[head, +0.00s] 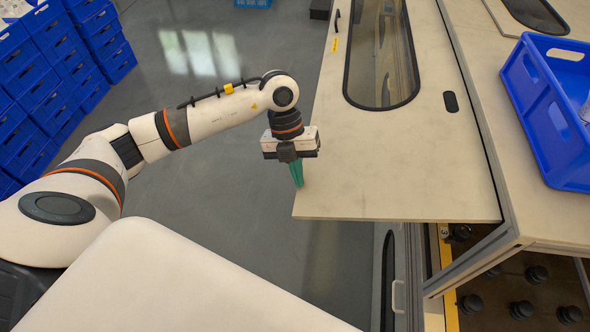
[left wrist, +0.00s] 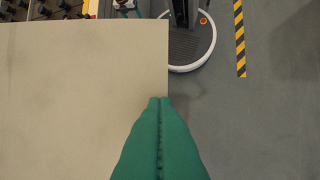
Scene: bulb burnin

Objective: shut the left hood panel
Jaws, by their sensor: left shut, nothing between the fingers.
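The left hood panel (head: 390,170) is a large beige board with a dark-rimmed oval window (head: 383,50) and a small black handle (head: 337,20) near its far left edge. It is swung out to the left of the machine, over the floor. My left gripper (head: 298,182) has green fingers, shut and empty, at the panel's near left corner. In the left wrist view the fingertips (left wrist: 159,100) lie at the panel's edge (left wrist: 85,90); whether they touch it I cannot tell. My right gripper is not in view.
A blue crate (head: 555,120) stands on the machine's beige top at right. Black round sockets (head: 520,308) show inside the bay below. Stacked blue crates (head: 50,90) stand at far left. The grey floor (head: 220,170) left of the panel is clear.

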